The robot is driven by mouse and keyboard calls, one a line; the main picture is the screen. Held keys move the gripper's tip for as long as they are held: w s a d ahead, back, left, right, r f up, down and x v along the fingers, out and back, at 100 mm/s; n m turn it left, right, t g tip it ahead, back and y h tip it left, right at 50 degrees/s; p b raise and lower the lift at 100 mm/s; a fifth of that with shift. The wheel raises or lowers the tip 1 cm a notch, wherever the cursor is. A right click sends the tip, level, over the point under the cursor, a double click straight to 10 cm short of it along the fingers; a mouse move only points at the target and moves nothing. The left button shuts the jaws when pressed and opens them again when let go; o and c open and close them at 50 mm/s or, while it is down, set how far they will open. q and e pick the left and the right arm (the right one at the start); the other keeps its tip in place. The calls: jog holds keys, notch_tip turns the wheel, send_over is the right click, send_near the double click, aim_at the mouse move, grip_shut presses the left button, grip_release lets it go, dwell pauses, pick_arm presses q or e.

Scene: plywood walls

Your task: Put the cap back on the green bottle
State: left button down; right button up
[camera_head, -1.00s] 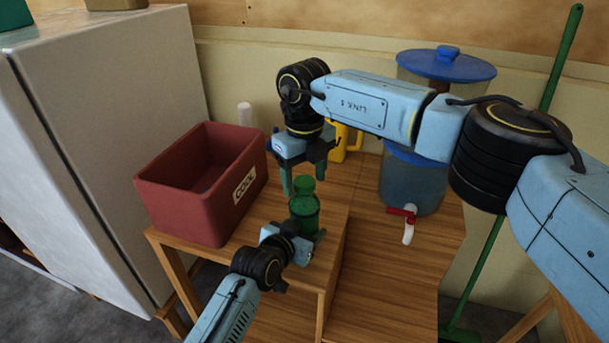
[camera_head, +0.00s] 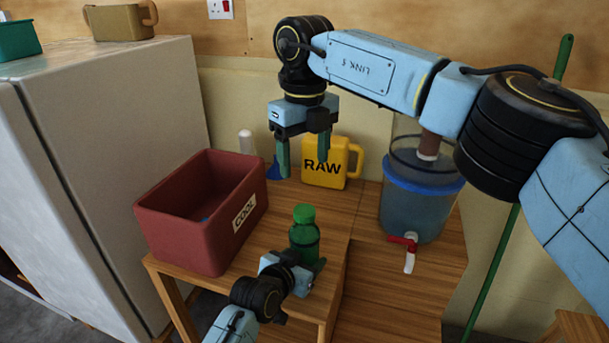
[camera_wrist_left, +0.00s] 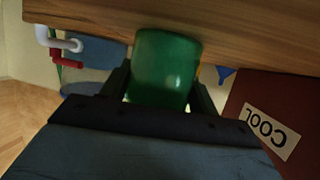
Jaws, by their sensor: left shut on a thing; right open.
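The green bottle (camera_head: 304,240) stands upright on the wooden table, near its front edge. A brighter green cap (camera_head: 304,214) sits on top of its neck, looking level; how tightly it sits I cannot tell. My left gripper (camera_head: 306,268) is shut on the bottle's lower body from the front. The left wrist view shows the green bottle (camera_wrist_left: 165,65) between its fingers, with the cap out of sight there. My right gripper (camera_head: 303,158) is open and empty, pointing down above the cap and clear of it.
A red crate (camera_head: 190,245) marked COOL stands left of the bottle, beside a white fridge (camera_head: 120,100). A yellow RAW jug (camera_head: 325,172) stands behind. A water container (camera_head: 405,215) with a red tap (camera_head: 407,242) stands at right. The table front right is clear.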

jog(key=shift+r, duration=0.35)
pick_arm(q)
jog(key=shift+c, duration=1.5)
grip_release()
jog(key=shift+s, duration=0.1)
jog(key=p+v, duration=0.4)
jog(key=v, duration=0.9)
pick_arm(e)
notch_tip(320, 180, up, 4)
jog(key=shift+f, duration=0.1)
pick_arm(q)
jog(key=shift+a, duration=0.15)
